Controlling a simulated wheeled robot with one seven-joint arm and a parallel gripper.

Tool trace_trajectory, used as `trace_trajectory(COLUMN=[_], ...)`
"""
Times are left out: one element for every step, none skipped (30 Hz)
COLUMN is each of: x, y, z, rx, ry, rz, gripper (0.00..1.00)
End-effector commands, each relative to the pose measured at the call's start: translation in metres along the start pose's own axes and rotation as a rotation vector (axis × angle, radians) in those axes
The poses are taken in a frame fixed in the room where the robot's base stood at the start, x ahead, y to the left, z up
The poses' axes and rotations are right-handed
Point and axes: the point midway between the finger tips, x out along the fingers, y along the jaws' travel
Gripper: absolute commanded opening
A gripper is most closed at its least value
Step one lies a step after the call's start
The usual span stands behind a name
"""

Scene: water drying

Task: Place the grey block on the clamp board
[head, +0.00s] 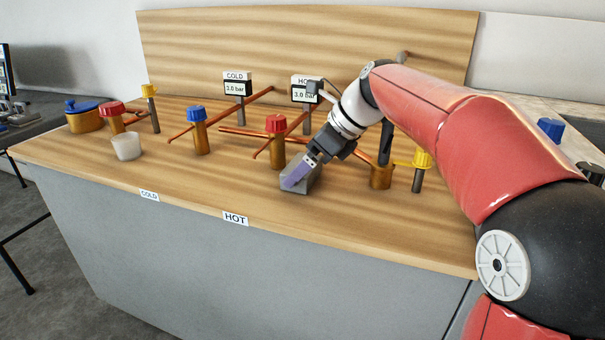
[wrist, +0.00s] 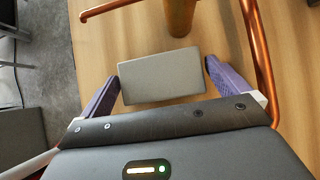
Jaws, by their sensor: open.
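The grey block (wrist: 161,75) lies on the wooden bench top in the wrist view. It also shows in the head view (head: 312,182), partly hidden by my gripper (head: 293,184). In the wrist view, my gripper's purple fingers (wrist: 163,85) are apart, one on either side of the block. The left finger is close to the block's edge, and a gap shows at the right finger. I cannot tell whether either finger touches it. I cannot make out which part of the bench is the clamp board.
A red-capped valve (head: 276,140) stands just left of the gripper. A yellow-capped post (head: 420,170) stands to its right. Copper pipes (head: 250,133) and a blue-capped valve (head: 199,130) are further left. The bench's front edge, with a HOT label (head: 236,218), is close.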

Motion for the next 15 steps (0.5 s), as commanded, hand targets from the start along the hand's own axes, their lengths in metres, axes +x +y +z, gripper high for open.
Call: trace_trajectory(x=[0.0071,0.0096,0.0122,0.0134,0.0142,0.0146,0.0146,0.0145,0.0144,0.0144,0.0144,0.0143,0.0143,0.0143,0.0142], y=[0.0002,0.0003,0.0003,0.0003,0.0003,0.0003,0.0003,0.0002,0.0003,0.0003,0.0003,0.0002,0.0002,0.0002,0.0002], z=[-0.0005,-0.0003,0.0001,0.0003,0.0005,0.0006,0.0007,0.0007,0.0007,0.0007,0.0007,0.0006,0.0006,0.0006,0.0006], rx=[0.0,0.0,-0.001,-0.001,-0.001,-0.002,-0.001,-0.001,-0.001,-0.001,-0.001,-0.001,-0.001,-0.001,-0.001], ry=[0.0,0.0,0.0,-0.001,-0.001,-0.001,-0.001,-0.001,-0.001,-0.001,-0.001,-0.001,-0.001,-0.001,-0.001], rz=[0.001,0.001,0.0,-0.001,-0.001,-0.001,-0.001,-0.001,-0.001,-0.001,-0.001,-0.001,-0.001,-0.001,-0.001], gripper=[1.0,1.0,1.0,1.0,1.0,1.0,1.0,1.0,1.0,1.0,1.0,0.96,0.92,0.88,0.83])
